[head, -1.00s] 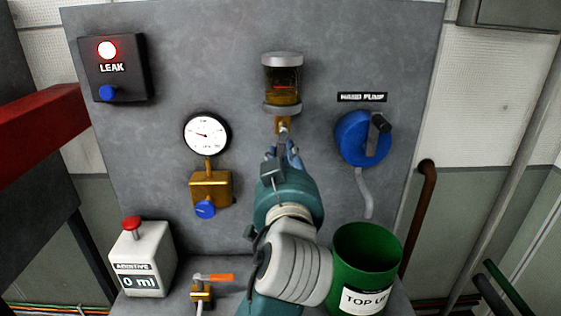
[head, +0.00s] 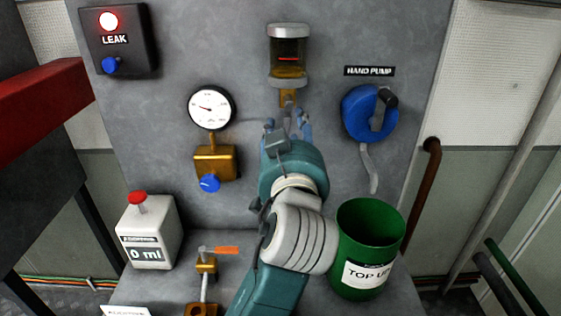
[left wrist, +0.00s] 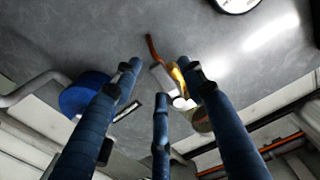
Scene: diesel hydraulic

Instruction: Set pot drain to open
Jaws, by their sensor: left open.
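A glass pot (head: 288,52) with amber liquid and metal caps is on the upper grey panel. Under it is a brass valve (head: 288,97), which I take as the pot drain. In the left wrist view the brass valve (left wrist: 179,76) has a silver lever with an orange end (left wrist: 152,46), pointing away from the pot. My left gripper (head: 287,126) is open just below the valve. In the left wrist view its fingers spread around the line of sight to the lever; I cannot tell whether they touch it. In the head view the gripper hides most of the lever. My right gripper is not in view.
A blue hand pump (head: 362,113) is right of the gripper, and a gauge (head: 212,107) is left. A green bucket (head: 370,232) stands close to my left arm. An orange-handled valve (head: 207,262) and a white additive container (head: 148,233) are lower left.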

